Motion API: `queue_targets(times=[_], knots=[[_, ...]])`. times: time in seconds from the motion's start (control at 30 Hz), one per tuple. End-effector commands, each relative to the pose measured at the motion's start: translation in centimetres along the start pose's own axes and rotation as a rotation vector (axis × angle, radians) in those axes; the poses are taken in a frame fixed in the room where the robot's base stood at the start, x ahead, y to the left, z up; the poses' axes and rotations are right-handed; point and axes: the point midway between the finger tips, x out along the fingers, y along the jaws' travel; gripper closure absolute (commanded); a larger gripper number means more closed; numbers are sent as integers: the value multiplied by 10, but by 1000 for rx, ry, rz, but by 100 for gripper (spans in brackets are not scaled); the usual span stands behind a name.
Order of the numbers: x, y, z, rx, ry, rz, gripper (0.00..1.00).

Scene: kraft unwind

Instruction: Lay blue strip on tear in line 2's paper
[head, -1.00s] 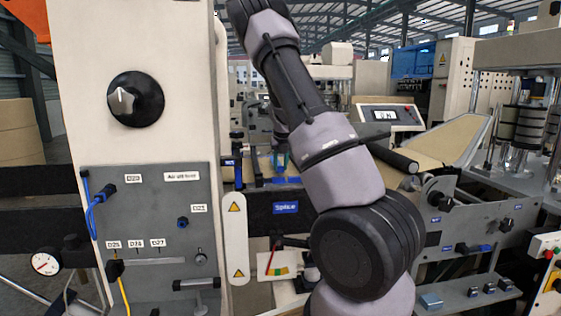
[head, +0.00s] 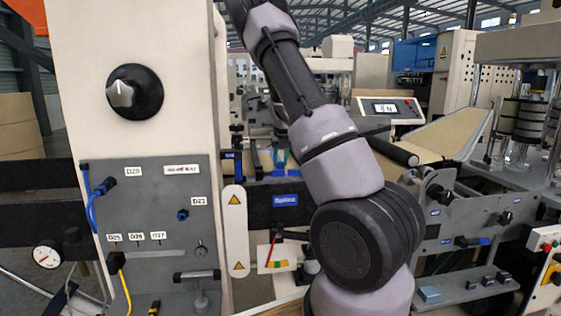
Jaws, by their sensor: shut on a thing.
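My arm rises through the middle of the head view and hides much of what lies behind it. My gripper (head: 280,158) shows only as a small part behind the arm's left side, above the dark beam. It appears shut on a small blue piece, likely the blue strip (head: 281,172); the detail is too small to be sure. Tan paper (head: 450,137) slopes over the machine to the right of my arm. I cannot make out a tear in it, and the paper behind the arm is hidden.
A pale machine column with a grey panel (head: 150,220) stands close at left. A dark beam with a blue label (head: 285,200) crosses behind my arm. A small display (head: 391,108) and a roller machine (head: 520,125) stand at right. A tan edge shows at the bottom.

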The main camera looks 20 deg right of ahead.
Motion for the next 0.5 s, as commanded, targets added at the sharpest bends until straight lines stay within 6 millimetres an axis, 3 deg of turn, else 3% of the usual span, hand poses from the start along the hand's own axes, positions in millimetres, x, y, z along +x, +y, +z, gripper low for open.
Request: queue_targets(times=[0.47,0.5], knots=[[3,0,-1,0,0,0,100],[3,0,-1,0,0,0,55]])
